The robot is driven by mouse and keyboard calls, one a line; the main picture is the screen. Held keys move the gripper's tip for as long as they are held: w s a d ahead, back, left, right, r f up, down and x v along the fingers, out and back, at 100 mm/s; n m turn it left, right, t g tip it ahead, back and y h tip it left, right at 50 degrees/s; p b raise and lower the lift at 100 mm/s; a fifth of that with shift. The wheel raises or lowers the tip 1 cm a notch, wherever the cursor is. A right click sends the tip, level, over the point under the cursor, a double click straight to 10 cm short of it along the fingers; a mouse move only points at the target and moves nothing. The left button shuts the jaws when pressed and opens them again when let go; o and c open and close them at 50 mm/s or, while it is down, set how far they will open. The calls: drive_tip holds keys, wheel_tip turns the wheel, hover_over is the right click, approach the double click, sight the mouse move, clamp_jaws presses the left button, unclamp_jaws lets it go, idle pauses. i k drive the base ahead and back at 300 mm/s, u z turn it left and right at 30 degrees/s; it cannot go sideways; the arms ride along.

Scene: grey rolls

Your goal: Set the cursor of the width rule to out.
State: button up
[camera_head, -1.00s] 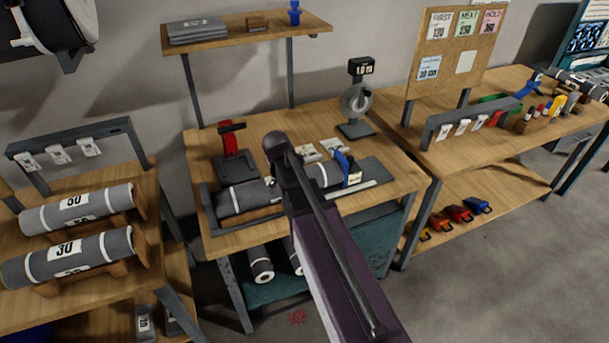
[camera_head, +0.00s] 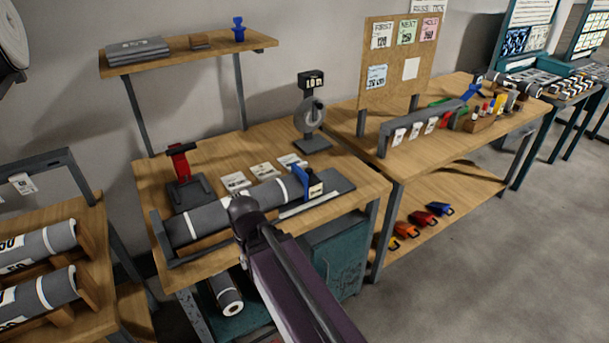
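The width rule (camera_head: 316,203) is a pale strip along the front of a dark grey cradle on the middle bench. A blue upright piece with a pale label, which looks like its cursor (camera_head: 303,182), stands toward the right end of the cradle. A grey roll (camera_head: 200,222) with white bands lies in the cradle, its right end close to the blue piece. My purple arm rises from the bottom of the view, and its dark joint covers part of the cradle's front. My gripper does not show.
A red-handled tool (camera_head: 182,165) stands behind the roll at left, with several paper cards (camera_head: 262,171) beside it. A tape stand (camera_head: 310,120) is at the back. A side bench (camera_head: 450,120) stands right. Open floor (camera_head: 480,270) lies at lower right.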

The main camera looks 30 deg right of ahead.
sight(313, 185)
drive_tip(key=k, duration=1.35)
drive_tip(key=z, duration=0.45)
drive_tip(key=i, duration=1.65)
drive_tip(key=z, duration=0.1)
